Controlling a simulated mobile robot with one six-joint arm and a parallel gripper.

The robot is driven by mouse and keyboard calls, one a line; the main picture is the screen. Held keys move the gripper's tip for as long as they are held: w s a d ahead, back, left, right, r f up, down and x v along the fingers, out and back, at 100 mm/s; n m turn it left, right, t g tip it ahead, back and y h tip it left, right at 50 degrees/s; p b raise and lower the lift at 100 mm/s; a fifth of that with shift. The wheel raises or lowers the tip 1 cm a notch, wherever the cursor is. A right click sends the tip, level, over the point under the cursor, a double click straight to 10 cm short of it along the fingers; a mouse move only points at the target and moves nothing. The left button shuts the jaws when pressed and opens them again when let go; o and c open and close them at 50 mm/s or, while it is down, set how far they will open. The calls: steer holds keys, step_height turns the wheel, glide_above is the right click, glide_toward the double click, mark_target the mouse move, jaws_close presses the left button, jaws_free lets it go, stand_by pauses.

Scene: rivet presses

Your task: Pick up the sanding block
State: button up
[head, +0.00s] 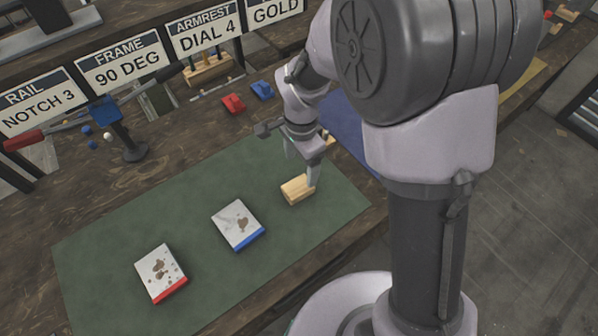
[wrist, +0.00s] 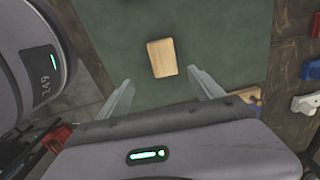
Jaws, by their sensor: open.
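The sanding block (head: 297,189) is a small pale wooden block lying on the green mat (head: 190,200), near the mat's right end. It also shows in the wrist view (wrist: 162,58), ahead of the fingertips and between their lines. My gripper (head: 312,170) is over the block's right side in the head view; part of it is hidden behind the arm. In the wrist view my gripper (wrist: 160,82) has its two fingers wide apart with nothing between them. I cannot tell the exact height above the block.
Two white pads with brown stains, one blue-edged (head: 238,224) and one red-edged (head: 160,272), lie on the mat to the left. A red block (head: 233,104) and a blue block (head: 262,90) sit behind the mat. A clamp-like tool on a stand (head: 122,130) and sign boards (head: 120,62) stand at the back left.

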mark_target(298, 186)
step_height(298, 186, down, 7)
steer(key=shift+w+r+b, duration=0.1)
steer(key=shift+r+b, duration=0.05)
steer(key=shift+b, duration=0.8)
steer(key=f+b, duration=0.1)
steer(key=f, duration=0.1)
steer(key=f+b, duration=0.2)
steer(key=f, duration=0.1)
steer(key=shift+w+a+f, duration=0.15)
steer(key=shift+a+f, duration=0.15)
steer(key=shift+a, duration=0.05)
steer(key=shift+r, duration=0.15)
steer(key=c, duration=1.4)
